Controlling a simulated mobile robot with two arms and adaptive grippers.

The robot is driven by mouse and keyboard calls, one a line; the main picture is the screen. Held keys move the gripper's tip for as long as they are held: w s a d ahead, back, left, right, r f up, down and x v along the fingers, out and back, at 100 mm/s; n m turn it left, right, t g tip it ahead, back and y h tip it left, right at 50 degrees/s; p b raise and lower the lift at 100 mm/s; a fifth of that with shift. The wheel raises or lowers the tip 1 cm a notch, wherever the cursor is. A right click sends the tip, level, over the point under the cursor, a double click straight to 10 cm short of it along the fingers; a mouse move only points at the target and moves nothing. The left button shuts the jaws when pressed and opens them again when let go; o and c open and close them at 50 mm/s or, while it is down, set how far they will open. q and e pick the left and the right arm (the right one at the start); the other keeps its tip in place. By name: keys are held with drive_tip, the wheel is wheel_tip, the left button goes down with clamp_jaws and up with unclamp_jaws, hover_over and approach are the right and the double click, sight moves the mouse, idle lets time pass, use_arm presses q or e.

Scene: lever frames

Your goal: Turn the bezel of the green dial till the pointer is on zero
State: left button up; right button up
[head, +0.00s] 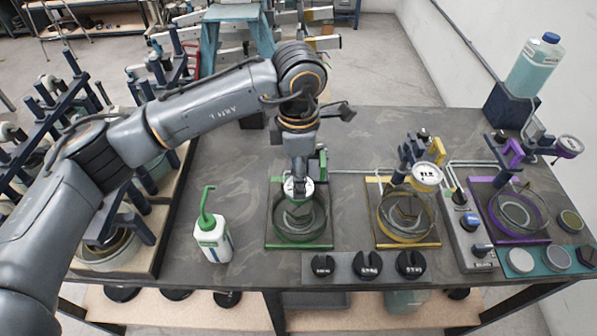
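The green station (299,244) is a green-edged plate with a clear round dish (298,222), left of the middle of the bench. The green dial (298,189) has a small white face and sits at the back edge of this dish. My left gripper (299,176) points down right at the dial and covers its upper part. The fingers are too small and hidden to tell whether they grip the bezel. The pointer cannot be read. My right gripper is not in view.
The yellow dial (426,174) and purple dial (569,147) stand on stations to the right. A white bottle with green spout (212,238) stands front left. Black slotted weights (368,265) lie at the front edge. A crowded rack (110,215) is at left.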

use_arm(q)
drive_tip(key=shift+f, duration=1.1)
drive_tip(key=c, duration=0.9)
drive_tip(key=shift+f+m+b, duration=0.2)
drive_tip(key=shift+m+b, duration=0.3)
drive_tip(key=shift+b, duration=0.7)
drive_tip(key=shift+r, duration=0.25)
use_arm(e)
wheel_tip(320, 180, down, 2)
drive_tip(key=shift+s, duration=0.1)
use_arm(q)
drive_tip(key=o, duration=0.9)
